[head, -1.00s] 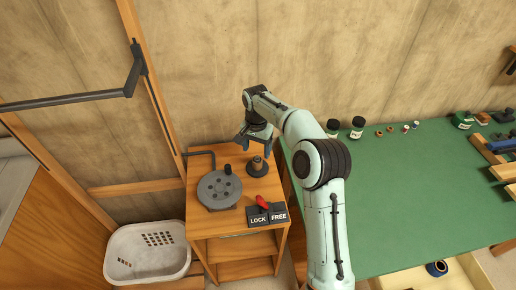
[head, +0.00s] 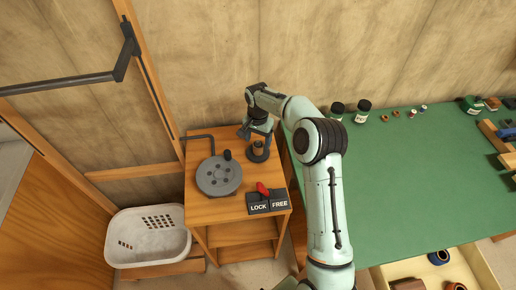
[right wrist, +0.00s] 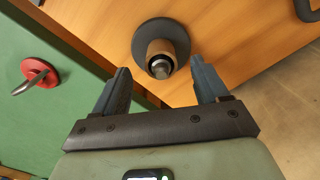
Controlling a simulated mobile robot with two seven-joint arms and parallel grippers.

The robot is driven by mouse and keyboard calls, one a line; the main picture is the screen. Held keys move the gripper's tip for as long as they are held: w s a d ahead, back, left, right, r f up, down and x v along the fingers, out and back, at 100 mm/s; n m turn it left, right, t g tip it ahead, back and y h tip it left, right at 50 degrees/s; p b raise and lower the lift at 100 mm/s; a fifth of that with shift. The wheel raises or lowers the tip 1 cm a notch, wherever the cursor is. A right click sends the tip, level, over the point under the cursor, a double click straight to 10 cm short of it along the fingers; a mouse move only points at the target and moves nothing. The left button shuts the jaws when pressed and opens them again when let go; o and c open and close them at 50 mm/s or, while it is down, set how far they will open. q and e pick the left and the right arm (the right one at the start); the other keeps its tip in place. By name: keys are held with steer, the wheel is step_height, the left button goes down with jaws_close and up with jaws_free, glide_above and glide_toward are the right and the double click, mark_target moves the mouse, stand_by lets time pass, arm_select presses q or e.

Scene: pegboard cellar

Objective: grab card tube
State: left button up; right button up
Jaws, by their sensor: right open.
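The card tube (right wrist: 155,48) is a short brown cylinder standing around a metal peg on a round dark base (right wrist: 178,30). In the head view the tube (head: 258,147) is small and partly covered by my gripper, at the back right of the wooden stand's top. My right gripper (right wrist: 160,68) is open. In the right wrist view its two fingers lie left and right of the tube, with visible gaps and nothing held. My left gripper is not in view.
The wooden stand (head: 212,213) also carries a grey disc with a knob (head: 219,176), a bent rod and a LOCK/FREE plate (head: 268,204) with a red lever. A green bench (head: 420,190) adjoins on the right. A white basket (head: 148,236) sits lower left.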

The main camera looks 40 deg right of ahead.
mark_target(258, 148)
step_height(258, 148, down, 5)
steer(key=shift+w+r, duration=0.15)
steer(key=c, duration=1.1)
steer(key=shift+r, duration=0.15)
